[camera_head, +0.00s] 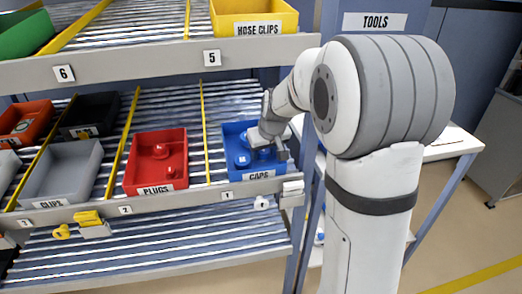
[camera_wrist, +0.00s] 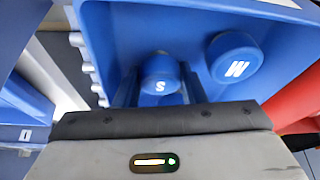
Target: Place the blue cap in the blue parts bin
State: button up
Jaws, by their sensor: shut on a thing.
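The blue parts bin (camera_head: 236,176), labelled CAPS, sits at the right end of the middle shelf. My gripper (camera_head: 268,152) reaches down inside it. In the wrist view, my gripper (camera_wrist: 158,92) is shut on a blue cap marked S (camera_wrist: 160,74), with a dark blue finger on each side of it. The cap is inside the bin; I cannot tell whether it touches the floor.
A red PLUGS bin (camera_head: 132,184) stands left of the blue bin, past a yellow divider (camera_head: 205,130). A grey CLIPS bin (camera_head: 70,180) is further left. A yellow HOSE CLIPS bin (camera_head: 250,12) sits on the shelf above, whose front edge (camera_head: 135,63) overhangs.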

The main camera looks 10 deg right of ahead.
jog(key=o, duration=0.7)
jog(key=v, duration=0.5)
jog(key=shift+r, duration=0.1)
jog(key=s+f+m+g+h+b, duration=0.1)
jog(key=s+f, duration=0.3)
jog(key=s, duration=2.2)
jog(key=shift+a+m+g, duration=0.4)
jog(key=shift+m+g, duration=0.2)
jog(key=shift+g, duration=0.2)
jog(key=shift+s+r, duration=0.1)
